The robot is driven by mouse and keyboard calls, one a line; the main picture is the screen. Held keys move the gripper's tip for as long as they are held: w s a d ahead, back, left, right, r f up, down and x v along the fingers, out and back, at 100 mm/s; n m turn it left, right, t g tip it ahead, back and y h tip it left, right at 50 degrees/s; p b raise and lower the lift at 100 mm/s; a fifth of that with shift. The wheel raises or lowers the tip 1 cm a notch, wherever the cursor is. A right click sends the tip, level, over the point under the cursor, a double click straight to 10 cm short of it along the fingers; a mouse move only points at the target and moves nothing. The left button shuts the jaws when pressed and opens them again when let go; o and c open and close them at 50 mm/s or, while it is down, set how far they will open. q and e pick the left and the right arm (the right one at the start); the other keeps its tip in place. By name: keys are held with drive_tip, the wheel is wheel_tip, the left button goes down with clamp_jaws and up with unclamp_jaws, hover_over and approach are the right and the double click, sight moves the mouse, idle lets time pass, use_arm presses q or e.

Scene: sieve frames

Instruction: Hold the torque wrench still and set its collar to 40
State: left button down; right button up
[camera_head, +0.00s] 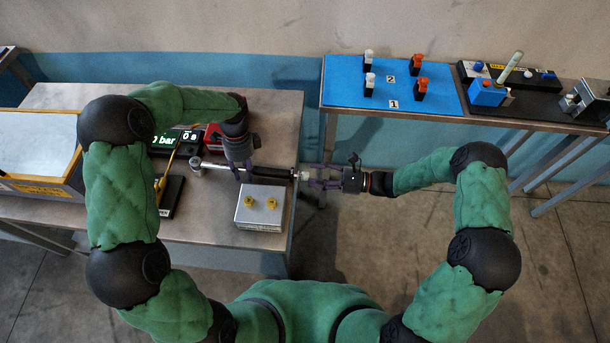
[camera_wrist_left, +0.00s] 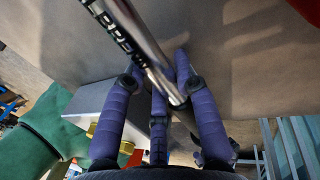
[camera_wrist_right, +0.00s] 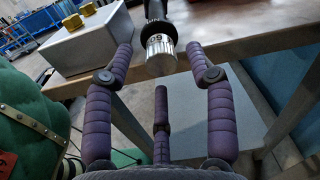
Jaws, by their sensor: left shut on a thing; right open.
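The torque wrench (camera_head: 215,167) lies across the work table, its dark handle pointing right past the table's edge. My left gripper (camera_head: 243,168) is shut on its shaft, which shows as a shiny bar with dark letters in the left wrist view (camera_wrist_left: 140,42). The silver collar (camera_wrist_right: 160,55) is at the handle's end and bears a number that looks like 60, seen upside down. My right gripper (camera_head: 318,178) is open, with its purple fingers spread on both sides of the collar and apart from it. The wrench's far end is partly hidden in the wrist views.
A grey box (camera_head: 260,207) with two yellow knobs stands just in front of the handle. A display (camera_head: 172,140) and a red item (camera_head: 212,135) stand behind the wrench. A gap separates this table from the right one, which holds a blue mat (camera_head: 345,88).

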sight(305, 176)
drive_tip(key=shift+a, duration=1.85)
drive_tip(key=shift+w, duration=0.1)
clamp_jaws()
